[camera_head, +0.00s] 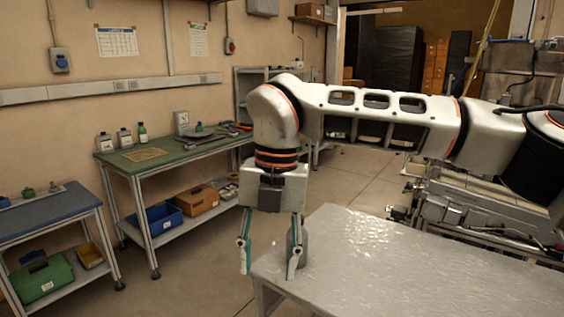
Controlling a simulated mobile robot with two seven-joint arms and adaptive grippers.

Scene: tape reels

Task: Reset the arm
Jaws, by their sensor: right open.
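My right arm (375,115) reaches in from the right and bends down at its wrist. My right gripper (268,270) hangs below it, pointing down. Its two green-edged fingers are spread apart with nothing between them. The gripper is at the near left corner of the pale, shiny table (400,270). One finger shows against the floor, the other in front of the table corner. A grey upright object (304,248) shows partly behind the right finger; I cannot tell what it is or whether the finger touches it. My left gripper is not in view.
The rest of the pale table top in view is bare. A green-topped bench (185,152) with bottles and tools stands by the wall. A blue-topped bench (45,208) is at the left. Machinery (470,205) stands behind the table. Open floor (190,275) lies between benches and table.

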